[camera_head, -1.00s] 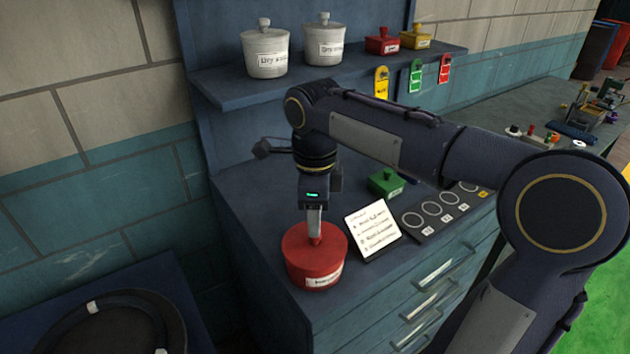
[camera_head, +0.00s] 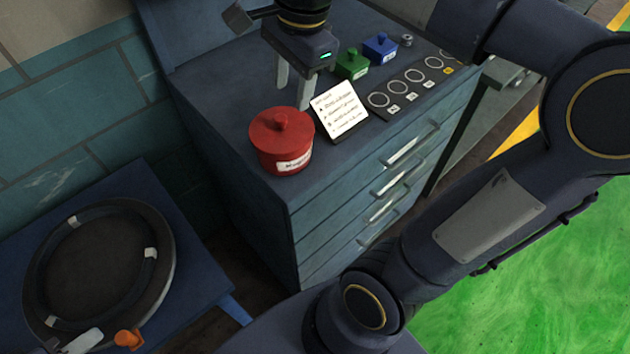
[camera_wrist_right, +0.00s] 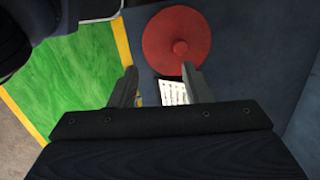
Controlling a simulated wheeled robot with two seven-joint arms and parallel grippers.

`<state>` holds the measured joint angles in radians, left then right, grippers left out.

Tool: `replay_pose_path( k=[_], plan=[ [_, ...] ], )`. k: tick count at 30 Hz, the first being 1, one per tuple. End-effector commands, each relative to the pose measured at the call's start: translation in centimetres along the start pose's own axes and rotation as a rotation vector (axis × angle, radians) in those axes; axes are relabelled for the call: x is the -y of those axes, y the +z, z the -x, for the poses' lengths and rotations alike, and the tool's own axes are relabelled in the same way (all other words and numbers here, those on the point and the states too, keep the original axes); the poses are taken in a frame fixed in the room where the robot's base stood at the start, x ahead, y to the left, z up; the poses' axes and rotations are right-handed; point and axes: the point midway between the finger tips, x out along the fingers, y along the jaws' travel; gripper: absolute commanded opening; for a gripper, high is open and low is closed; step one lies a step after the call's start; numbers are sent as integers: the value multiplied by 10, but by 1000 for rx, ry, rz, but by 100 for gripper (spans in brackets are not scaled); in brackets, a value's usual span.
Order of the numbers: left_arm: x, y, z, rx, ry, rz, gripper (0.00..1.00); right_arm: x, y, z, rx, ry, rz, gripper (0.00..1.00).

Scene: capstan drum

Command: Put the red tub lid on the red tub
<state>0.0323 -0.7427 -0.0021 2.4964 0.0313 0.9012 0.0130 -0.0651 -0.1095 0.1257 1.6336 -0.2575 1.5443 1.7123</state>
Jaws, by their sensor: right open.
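The red tub (camera_head: 270,163) stands near the front left corner of the dark blue cabinet top, with a white label on its side. The red tub lid (camera_head: 262,132) sits on it, looking level, with its round knob up. The lid also shows from above in the right wrist view (camera_wrist_right: 165,35). My right gripper (camera_head: 293,95) is open and empty, above and behind the lid and apart from the knob. In the right wrist view, its two fingers (camera_wrist_right: 160,82) are spread, with the lid beyond their tips. My left gripper is not in view.
A white written card (camera_head: 340,112) leans just right of the tub. Behind it are a green box (camera_head: 352,66), a blue box (camera_head: 380,48) and a dark strip with rings (camera_head: 410,85). A low blue stand with a round drum (camera_head: 100,265) is at the lower left.

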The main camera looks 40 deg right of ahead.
Motion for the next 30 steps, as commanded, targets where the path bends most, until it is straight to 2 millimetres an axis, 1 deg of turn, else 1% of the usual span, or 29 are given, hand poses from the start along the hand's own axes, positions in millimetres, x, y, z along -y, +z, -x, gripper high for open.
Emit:
replay_pose_path(
  k=[1,3,5,6,9,13,15,18,30],
  plan=[
    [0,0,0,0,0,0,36,-20,-1,-10,24,-40,149,44],
    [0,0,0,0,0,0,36,-42,2,-26,49,-102,375,44],
    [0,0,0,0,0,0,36,-61,5,-42,59,-163,561,44],
    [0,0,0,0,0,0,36,-73,8,-52,60,-205,680,44],
    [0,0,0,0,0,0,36,-98,16,-78,38,-308,945,44],
    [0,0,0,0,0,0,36,-121,26,-104,-18,-412,1196,44],
    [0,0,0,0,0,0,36,-128,30,-114,-45,-446,1282,44],
    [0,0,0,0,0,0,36,-133,33,-122,-72,-472,1353,44],
    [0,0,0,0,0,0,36,-134,34,-124,-79,-478,1377,44]
  ],
)
